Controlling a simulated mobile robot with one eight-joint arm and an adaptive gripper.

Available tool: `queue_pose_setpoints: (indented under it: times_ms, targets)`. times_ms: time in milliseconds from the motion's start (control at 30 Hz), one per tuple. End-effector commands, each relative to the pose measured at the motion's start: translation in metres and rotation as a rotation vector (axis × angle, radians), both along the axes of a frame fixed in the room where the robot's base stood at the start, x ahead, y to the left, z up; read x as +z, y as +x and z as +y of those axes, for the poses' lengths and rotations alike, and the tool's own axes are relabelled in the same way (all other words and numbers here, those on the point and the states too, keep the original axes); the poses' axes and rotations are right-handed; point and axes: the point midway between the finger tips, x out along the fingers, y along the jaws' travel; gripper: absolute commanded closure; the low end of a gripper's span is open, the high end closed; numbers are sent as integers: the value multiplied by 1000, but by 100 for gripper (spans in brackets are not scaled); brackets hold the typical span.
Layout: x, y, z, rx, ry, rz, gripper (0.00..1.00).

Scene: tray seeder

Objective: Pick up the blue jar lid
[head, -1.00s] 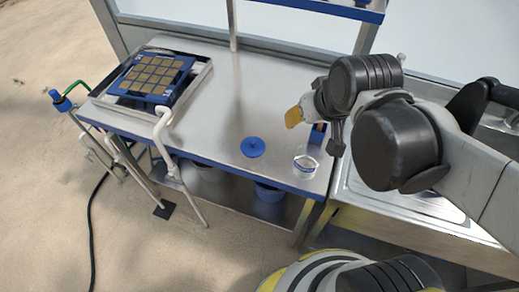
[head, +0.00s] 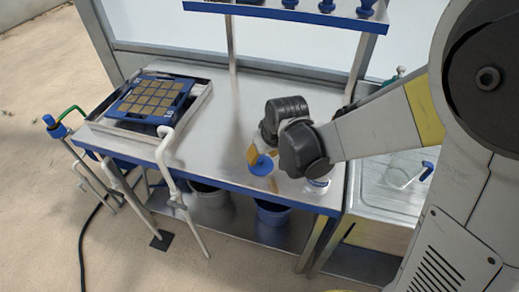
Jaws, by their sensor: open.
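The blue jar lid (head: 263,167) is a round blue disc with a small knob, lying on the metal bench near its front edge. My gripper (head: 257,158) is over the lid, with its yellowish fingers pointing down and hiding part of it. The jaws are open. I cannot tell whether the fingers touch the lid. A clear jar (head: 317,185) with a pale label stands to the right of the lid, partly behind my arm.
A seed tray (head: 152,98) with several brown cells sits in a metal frame at the bench's left. A sink (head: 375,196) with a clear spray bottle (head: 398,176) is at the right. The bench middle is clear. A shelf (head: 290,14) hangs above.

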Motion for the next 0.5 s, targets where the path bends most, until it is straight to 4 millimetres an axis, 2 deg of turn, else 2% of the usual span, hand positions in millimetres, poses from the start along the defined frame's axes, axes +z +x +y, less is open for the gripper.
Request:
queue_pose_setpoints:
  times_ms: [167, 400, 500]
  targets:
    - [-13, 6, 0, 0, 0, 0, 56]
    - [-47, 21, 3, 0, 0, 0, 56]
    - [-50, 22, 3, 0, 0, 0, 56]
